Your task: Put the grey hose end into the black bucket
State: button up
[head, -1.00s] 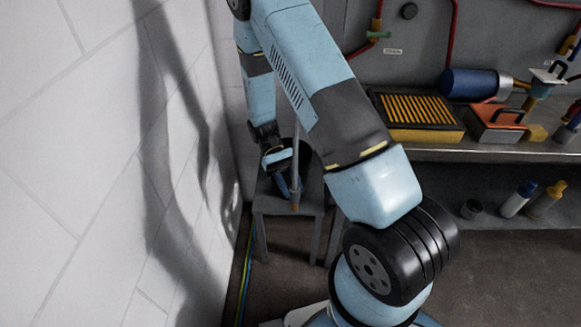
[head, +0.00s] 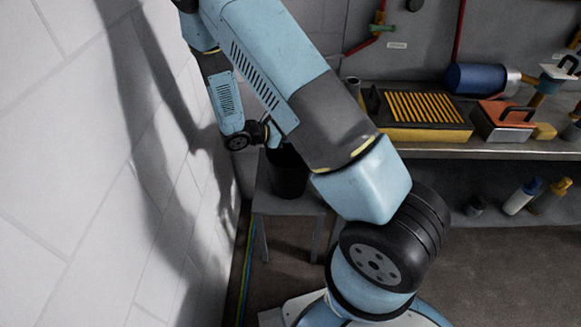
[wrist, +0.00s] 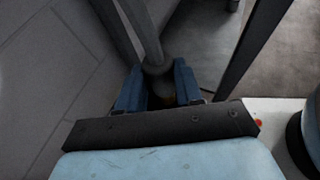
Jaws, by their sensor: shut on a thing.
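The black bucket (head: 287,172) stands upright on a grey stool against the left wall in the head view. My arm hides part of its rim. My gripper (wrist: 157,75) shows in the wrist view, its two blue fingers shut on the grey hose end (wrist: 148,35). The hose runs up between the fingers toward the top of that view, with a thicker rounded part between them. In the head view my arm hides the fingers and the held hose end. I cannot tell how far the hose end is from the bucket.
The grey stool (head: 285,205) stands close to the pale wall (head: 75,160). A metal workbench (head: 480,151) on the right carries a yellow-slatted box (head: 425,108), a blue cylinder (head: 475,79) and an orange-topped box (head: 503,117). Bottles stand on the lower shelf.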

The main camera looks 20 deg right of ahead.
notch_tip(320, 180, down, 6)
jog(key=w+n+t, duration=0.1)
jog(key=shift+w+a, duration=0.35)
jog(key=shift+w, duration=0.05)
jog(key=shift+r, duration=0.1)
dwell(0.4)
jog(key=o, duration=1.2)
jog(key=v, duration=1.3)
jog(key=shift+s+a+r, duration=0.2)
jog(key=shift+s+a, duration=0.05)
